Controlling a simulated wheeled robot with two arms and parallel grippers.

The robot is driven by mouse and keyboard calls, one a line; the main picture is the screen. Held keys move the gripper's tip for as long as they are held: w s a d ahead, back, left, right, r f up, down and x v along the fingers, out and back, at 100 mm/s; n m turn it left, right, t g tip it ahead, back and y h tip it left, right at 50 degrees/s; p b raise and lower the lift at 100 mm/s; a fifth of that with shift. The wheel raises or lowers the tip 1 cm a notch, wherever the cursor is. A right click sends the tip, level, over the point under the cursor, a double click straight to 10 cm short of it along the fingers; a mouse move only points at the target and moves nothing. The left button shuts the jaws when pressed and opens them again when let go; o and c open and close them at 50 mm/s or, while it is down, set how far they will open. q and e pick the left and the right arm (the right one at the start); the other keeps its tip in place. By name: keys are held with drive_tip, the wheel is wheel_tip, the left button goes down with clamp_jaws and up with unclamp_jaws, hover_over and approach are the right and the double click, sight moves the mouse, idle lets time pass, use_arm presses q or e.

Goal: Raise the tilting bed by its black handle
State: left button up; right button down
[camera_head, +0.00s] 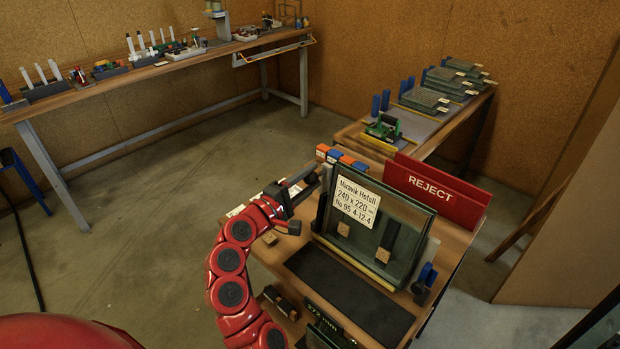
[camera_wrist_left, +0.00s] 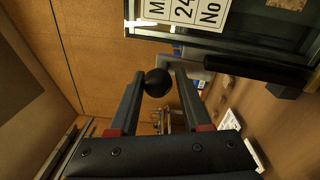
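The tilting bed (camera_head: 384,262) holds a dark-framed glass pane (camera_head: 405,222) with a white "Miravik Hotell" label (camera_head: 355,202); it stands steeply on the workbench. Its black handle shows as a round ball knob (camera_wrist_left: 157,82) in the left wrist view, on a grey arm beside the pane. My left gripper (camera_wrist_left: 160,76) is open, with its two fingers on either side of the knob near their tips. A narrow gap seems to show beside the knob; contact is unclear. In the head view, the left gripper (camera_head: 303,204) is at the bed's left side. My right gripper is not in view.
A red REJECT bin (camera_head: 436,190) stands behind the pane. A dark mat (camera_head: 345,292) lies in front. Blue and orange blocks (camera_head: 340,158) sit at the bench's back edge. Another table with stacked glass units (camera_head: 425,98) is behind. Open floor lies to the left.

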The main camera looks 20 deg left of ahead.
use_arm(q)
drive_tip(key=o, duration=0.3)
drive_tip(key=shift+s, duration=0.1)
drive_tip(key=shift+p+v, duration=1.45)
drive_tip(key=shift+v, duration=7.25)
drive_tip(key=shift+a, duration=0.1)
